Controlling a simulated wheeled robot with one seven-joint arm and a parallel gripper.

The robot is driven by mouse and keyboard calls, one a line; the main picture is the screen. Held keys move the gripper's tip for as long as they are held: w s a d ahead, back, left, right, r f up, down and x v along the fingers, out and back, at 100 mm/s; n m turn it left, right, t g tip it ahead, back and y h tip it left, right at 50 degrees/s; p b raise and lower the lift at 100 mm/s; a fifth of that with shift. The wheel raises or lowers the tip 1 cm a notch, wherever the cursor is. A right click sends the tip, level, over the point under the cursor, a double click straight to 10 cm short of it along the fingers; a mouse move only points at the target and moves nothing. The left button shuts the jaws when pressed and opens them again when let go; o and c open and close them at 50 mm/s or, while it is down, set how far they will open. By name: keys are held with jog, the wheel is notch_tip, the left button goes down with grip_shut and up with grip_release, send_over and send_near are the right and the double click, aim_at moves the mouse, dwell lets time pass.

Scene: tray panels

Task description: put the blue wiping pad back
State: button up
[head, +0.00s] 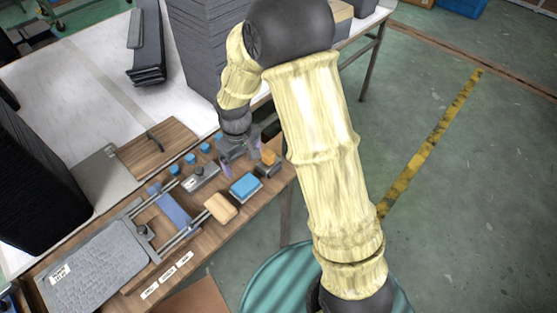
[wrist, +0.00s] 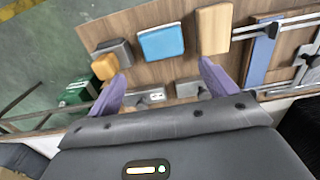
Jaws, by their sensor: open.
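The blue wiping pad (head: 245,186), a flat blue block with a pale lower edge, lies on the brown wooden bench top (head: 208,247). It also shows in the wrist view (wrist: 161,43), near the top middle. My gripper (head: 239,160) is above the bench, behind the pad in the head view. In the wrist view its purple fingers (wrist: 163,73) are spread wide and empty. The pad lies beyond the fingertips, within the sideways span between them, apart from both. A place marked for the pad cannot be made out.
A tan block (head: 221,208) lies left of the pad; an orange block with a grey part (head: 268,158) lies to its right. A grey labelled box (head: 200,177), several blue-topped pieces and a rail fixture with a blue bar (head: 173,210) crowd the bench. Tall dark stacks (head: 205,50) stand behind.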

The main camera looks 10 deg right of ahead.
jog(key=s+d+r+m+t, duration=0.2)
jog(key=s+d+r+m, duration=0.4)
jog(key=s+d+r, duration=0.3)
jog(key=s+d, duration=0.3)
jog(key=d, duration=0.1)
jog(key=shift+s+d+m+t, duration=0.15)
jog(key=shift+m+t, duration=0.15)
jog(key=shift+r, duration=0.15)
jog(key=shift+w+p+v, duration=0.25)
jog(key=shift+p+v, duration=0.8)
jog(key=shift+p, duration=0.05)
